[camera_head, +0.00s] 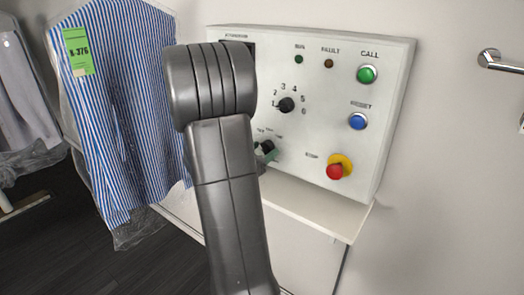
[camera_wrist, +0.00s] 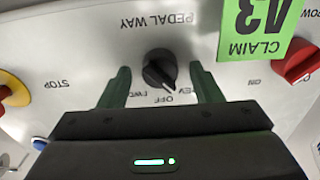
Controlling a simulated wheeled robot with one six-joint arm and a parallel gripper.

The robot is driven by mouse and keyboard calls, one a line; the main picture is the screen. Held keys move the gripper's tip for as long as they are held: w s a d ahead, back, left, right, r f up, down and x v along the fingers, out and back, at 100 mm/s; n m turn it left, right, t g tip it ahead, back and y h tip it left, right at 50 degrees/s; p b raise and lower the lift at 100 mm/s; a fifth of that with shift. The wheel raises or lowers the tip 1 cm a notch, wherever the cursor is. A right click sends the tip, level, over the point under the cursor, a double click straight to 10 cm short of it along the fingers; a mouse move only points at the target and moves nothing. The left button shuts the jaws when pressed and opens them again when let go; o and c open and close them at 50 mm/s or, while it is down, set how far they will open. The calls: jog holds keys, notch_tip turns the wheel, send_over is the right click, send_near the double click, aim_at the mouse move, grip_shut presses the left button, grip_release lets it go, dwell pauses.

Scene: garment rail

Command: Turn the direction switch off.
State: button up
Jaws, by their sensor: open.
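The direction switch is a black rotary knob (camera_wrist: 160,70) under the words PEDAL WAY in the wrist view, where the panel appears upside down. FWD, OFF and REV are printed around it. Its pale pointer mark seems to lie toward OFF and REV; I cannot tell exactly which. My gripper (camera_wrist: 159,74) is open, one green finger on each side of the knob, with visible gaps.
The control panel (camera_head: 390,75) also carries a numbered dial (camera_head: 287,104), green CALL button (camera_head: 366,74), blue RESET button (camera_head: 358,121) and red stop button (camera_head: 335,171). A green claim tag (camera_wrist: 258,28) and red knob (camera_wrist: 297,60) are nearby. A striped shirt (camera_head: 120,110) hangs left.

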jog(key=c, duration=1)
jog(key=shift+f+m+b, duration=0.1)
jog(key=shift+m+b, duration=0.2)
jog(key=m+b, duration=0.3)
jog(key=shift+f, duration=0.1)
jog(key=shift+m+b, duration=1.6)
jog(key=shift+m, duration=0.5)
